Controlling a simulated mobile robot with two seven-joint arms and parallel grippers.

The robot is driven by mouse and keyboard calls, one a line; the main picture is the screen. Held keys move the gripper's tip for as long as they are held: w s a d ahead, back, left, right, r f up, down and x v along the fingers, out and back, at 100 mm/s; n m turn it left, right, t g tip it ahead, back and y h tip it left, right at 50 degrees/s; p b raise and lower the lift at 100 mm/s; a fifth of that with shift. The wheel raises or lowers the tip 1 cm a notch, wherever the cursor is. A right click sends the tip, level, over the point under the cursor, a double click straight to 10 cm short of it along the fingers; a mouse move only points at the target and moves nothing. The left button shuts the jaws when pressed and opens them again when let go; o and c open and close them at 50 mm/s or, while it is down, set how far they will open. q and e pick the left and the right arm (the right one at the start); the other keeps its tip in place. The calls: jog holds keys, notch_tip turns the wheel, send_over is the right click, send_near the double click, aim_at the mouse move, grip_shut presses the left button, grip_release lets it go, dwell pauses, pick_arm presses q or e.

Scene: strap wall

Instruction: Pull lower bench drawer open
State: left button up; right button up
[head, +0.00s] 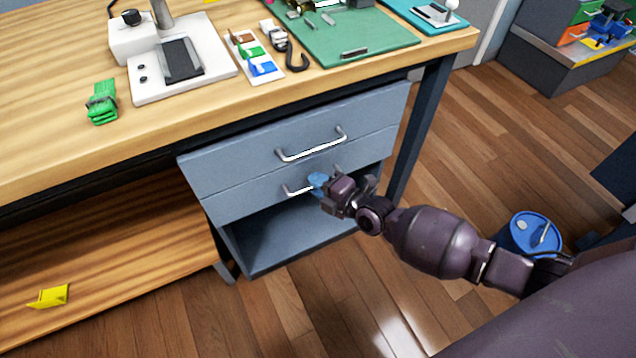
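The grey-blue bench drawer unit hangs under the wooden bench top. Its lower drawer (240,203) looks flush with the upper drawer (240,167), so it appears closed. The lower drawer's silver bar handle (294,191) shows at its left end; its middle and right part are largely hidden behind my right gripper. My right gripper (318,184), with blue fingertips, is at this handle from the right front. I cannot tell whether its fingers are closed on the bar or only around or beside it. My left gripper is not in view.
The upper drawer has its own silver handle (312,147) just above my gripper. An open compartment (285,235) lies below the lower drawer. A dark bench leg (424,125) stands right of the unit. A blue bucket (533,231) stands on the floor at right. Floor before the drawers is clear.

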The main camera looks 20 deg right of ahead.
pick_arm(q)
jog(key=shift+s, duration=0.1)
pick_arm(e)
grip_shut()
